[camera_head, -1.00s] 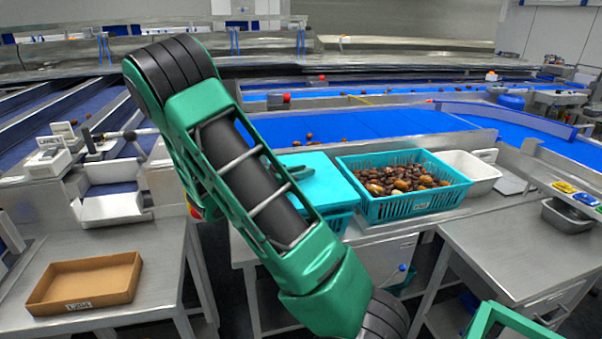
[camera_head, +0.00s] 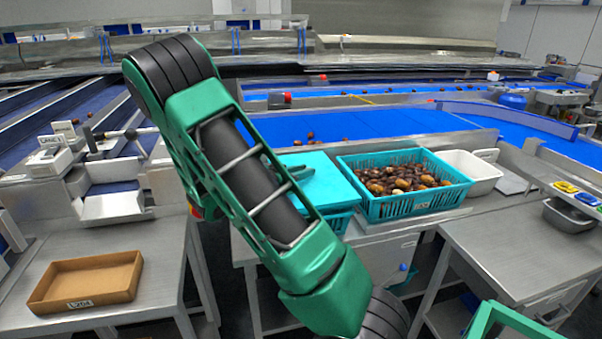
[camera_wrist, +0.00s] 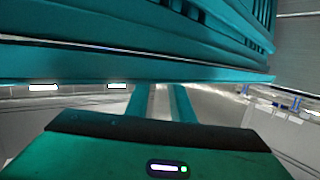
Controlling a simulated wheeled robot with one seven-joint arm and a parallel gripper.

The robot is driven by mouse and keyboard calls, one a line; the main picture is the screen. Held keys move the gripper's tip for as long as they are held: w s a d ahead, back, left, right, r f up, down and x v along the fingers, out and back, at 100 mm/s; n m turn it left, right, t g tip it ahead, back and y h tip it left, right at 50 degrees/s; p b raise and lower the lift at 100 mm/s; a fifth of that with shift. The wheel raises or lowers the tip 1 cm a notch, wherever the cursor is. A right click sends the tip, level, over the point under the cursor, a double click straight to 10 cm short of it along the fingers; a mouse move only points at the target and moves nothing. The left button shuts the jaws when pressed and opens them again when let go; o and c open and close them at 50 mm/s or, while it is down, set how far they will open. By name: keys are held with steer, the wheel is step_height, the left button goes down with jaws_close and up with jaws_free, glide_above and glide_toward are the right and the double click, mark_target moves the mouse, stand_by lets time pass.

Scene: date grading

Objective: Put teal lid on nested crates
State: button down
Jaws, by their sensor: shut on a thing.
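The teal lid (camera_head: 325,187) shows in the head view as a flat bright panel, partly hidden behind my green arm. It lies over a teal slatted crate (camera_head: 340,221), whose side shows below its right edge. How well lid and crate are lined up is hidden. In the wrist view, teal slatted crate walls (camera_wrist: 215,25) fill the top, with a long teal edge (camera_wrist: 120,72) below them. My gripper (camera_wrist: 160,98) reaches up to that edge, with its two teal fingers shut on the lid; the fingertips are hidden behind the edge.
A teal crate of dates (camera_head: 420,207) stands just right of the lid, with a white bin (camera_head: 480,178) beyond. A blue conveyor (camera_head: 400,122) runs behind. A brown tray (camera_head: 90,300) sits on the left table. The right steel table (camera_head: 510,250) is mostly clear.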

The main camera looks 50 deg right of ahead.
steer(key=shift+f, duration=0.65)
stand_by(0.9)
steer(key=c, duration=1)
jaws_free()
steer(key=shift+c, duration=0.2)
steer(key=shift+r, duration=0.1)
steer(key=shift+r, duration=3.45)
